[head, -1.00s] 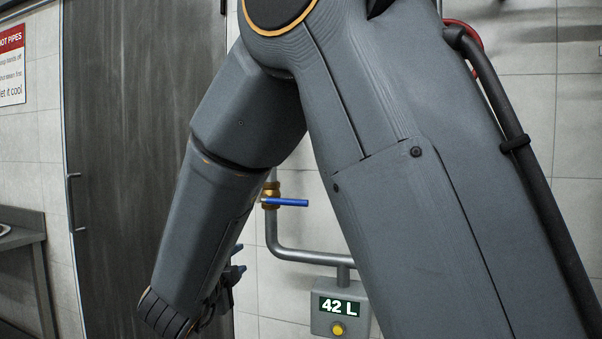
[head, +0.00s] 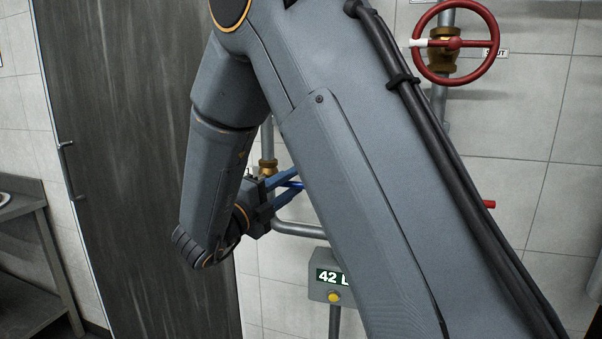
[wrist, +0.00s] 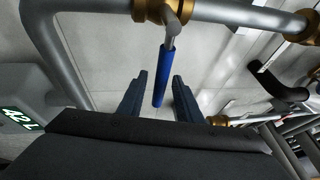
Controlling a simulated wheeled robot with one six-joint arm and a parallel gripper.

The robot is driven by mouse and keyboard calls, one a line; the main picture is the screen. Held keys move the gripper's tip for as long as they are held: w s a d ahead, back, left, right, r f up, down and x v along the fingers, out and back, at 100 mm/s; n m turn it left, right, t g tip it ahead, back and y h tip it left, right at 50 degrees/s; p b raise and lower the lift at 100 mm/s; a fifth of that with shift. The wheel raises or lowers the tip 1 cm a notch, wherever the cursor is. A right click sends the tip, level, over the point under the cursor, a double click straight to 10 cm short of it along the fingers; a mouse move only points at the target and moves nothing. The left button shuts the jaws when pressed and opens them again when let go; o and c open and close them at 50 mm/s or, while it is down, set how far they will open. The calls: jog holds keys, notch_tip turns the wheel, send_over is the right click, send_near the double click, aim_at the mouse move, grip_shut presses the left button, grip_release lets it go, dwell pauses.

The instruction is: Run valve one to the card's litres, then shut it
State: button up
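A blue lever handle (wrist: 163,75) sits on a brass valve (wrist: 165,10) and stands across its pipe. In the head view the brass valve (head: 267,168) shows beside my arm, with only a bit of the blue lever (head: 292,185) visible. My gripper (wrist: 160,74) is open, its two fingers on either side of the blue lever with gaps to both. A grey meter box (head: 317,291) below reads 42 L, its right part hidden by my arm; the readout (wrist: 20,118) also shows in the wrist view.
A red handwheel (head: 455,42) with a SHUT tag is on a pipe at upper right. A red handle end (head: 489,204) sticks out behind my arm. A dark door (head: 130,150) and a metal table (head: 30,200) are at left. A black handle (wrist: 280,85) shows in the wrist view.

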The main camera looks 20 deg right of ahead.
aim_at(292, 182)
jog(key=shift+p+x, duration=0.5)
jog(key=shift+x, duration=1.25)
grip_shut()
